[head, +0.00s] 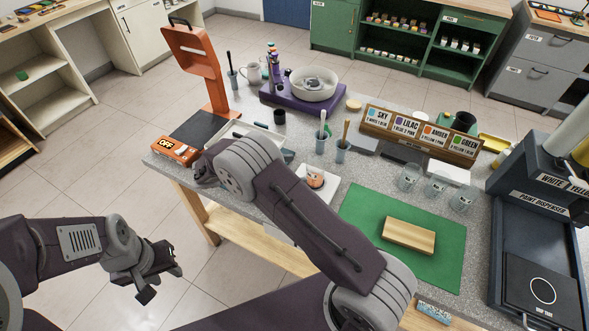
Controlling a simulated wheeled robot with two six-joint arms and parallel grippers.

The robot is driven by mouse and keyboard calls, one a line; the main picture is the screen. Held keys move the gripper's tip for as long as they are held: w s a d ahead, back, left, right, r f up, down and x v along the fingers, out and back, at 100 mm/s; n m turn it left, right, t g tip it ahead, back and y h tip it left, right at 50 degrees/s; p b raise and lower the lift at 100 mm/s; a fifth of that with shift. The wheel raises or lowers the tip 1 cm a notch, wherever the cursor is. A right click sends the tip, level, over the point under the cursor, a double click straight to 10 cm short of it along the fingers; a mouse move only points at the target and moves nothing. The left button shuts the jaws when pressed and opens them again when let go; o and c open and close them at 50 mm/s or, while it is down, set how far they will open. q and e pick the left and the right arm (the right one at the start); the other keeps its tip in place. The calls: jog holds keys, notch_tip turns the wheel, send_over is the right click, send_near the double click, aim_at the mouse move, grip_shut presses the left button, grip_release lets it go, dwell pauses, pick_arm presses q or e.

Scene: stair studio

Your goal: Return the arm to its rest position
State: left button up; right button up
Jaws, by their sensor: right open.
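My left arm comes in from the left, and its gripper (160,277) hangs over the bare floor, left of the table and clear of it. I see nothing held in it; the gap between its fingers is not clear. My right arm (310,225) reaches from the lower right across the front of the table (345,178). Its far end, with the right gripper (204,173), is over the table's left front part, near an orange box (175,151). The gripper is open, small in view and partly hidden behind the arm's own links.
A wooden block (409,236) lies on a green mat (365,212). Cups (320,145) with tools, clear jars (408,178), a label rack (420,135), a purple wheel base (303,100) and an orange stand (214,85) crowd the table. A paint dispenser (540,195) stands right. Floor at left is free.

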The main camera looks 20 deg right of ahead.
jog(key=shift+d, duration=0.1)
jog(key=s+d+r+m+g+y, duration=0.1)
jog(key=s+d+r+m+g, duration=0.15)
jog(key=d+r, duration=0.45)
jog(key=s+d+m+y, duration=0.2)
jog(key=s+m+y, duration=0.25)
jog(key=s, duration=0.35)
jog(key=s+a+f+m+t+y, duration=0.3)
jog(key=s+a+f+m+y, duration=0.4)
jog(key=a+m, duration=0.4)
jog(key=shift+a+f+m+y, duration=0.2)
jog(key=shift+m+y, duration=0.1)
jog(key=shift+y, duration=0.35)
jog(key=shift+s, duration=0.1)
